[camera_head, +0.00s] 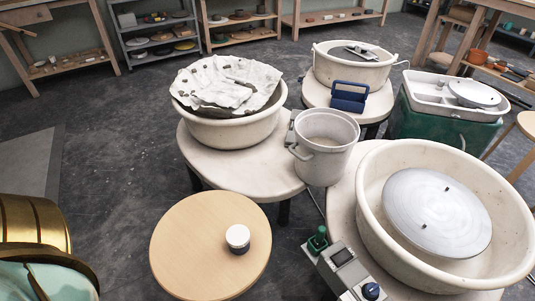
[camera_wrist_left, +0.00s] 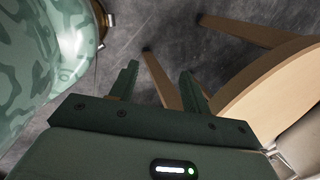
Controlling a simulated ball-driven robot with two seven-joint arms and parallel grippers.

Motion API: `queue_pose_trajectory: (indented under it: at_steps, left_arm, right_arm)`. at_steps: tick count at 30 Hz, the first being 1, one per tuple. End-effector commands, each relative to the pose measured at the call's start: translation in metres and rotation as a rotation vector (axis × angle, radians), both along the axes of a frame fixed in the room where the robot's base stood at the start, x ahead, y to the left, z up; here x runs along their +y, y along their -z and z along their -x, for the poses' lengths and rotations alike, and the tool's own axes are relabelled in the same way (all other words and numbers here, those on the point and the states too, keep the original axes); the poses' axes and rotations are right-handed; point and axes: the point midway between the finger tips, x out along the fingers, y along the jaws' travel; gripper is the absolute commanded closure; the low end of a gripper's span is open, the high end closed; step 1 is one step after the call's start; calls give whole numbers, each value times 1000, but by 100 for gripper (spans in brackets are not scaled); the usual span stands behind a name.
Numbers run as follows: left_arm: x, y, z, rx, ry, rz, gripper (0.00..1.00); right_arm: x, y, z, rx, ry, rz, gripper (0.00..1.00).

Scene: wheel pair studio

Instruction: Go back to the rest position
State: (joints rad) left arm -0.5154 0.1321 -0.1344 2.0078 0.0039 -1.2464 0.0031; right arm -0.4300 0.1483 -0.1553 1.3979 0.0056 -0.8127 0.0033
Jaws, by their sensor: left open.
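The head view does not show this gripper. My right gripper shows in neither view.
A round wooden stool (camera_head: 190,255) carries a small white-topped jar (camera_head: 238,237). Pottery wheels with cream basins (camera_head: 370,190) and a grey bucket (camera_head: 325,150) crowd the middle and right. Shelves (camera_head: 160,45) line the back. Dark floor (camera_head: 110,140) lies open at left.

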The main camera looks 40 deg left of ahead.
Motion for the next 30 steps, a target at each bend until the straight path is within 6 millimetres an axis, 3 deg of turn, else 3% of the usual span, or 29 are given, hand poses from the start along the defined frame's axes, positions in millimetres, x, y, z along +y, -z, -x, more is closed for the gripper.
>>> queue_pose_trajectory:
  at_steps: [1,6,11,17,27,30]
  left_arm:
    - [-1,19,14,27,-7,15,52]
    - [-3,80,67,107,-54,73,52]
    - [2,126,130,184,-118,114,52]
    - [-8,84,137,122,-177,169,52]
    - [-22,4,179,67,-311,255,52]
    - [-25,-9,190,64,-340,268,52]
  right_arm:
    - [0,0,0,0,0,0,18]
    - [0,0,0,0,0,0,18]
    - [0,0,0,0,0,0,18]
    - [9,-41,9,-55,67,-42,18]
    - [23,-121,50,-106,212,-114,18]
    - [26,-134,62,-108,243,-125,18]
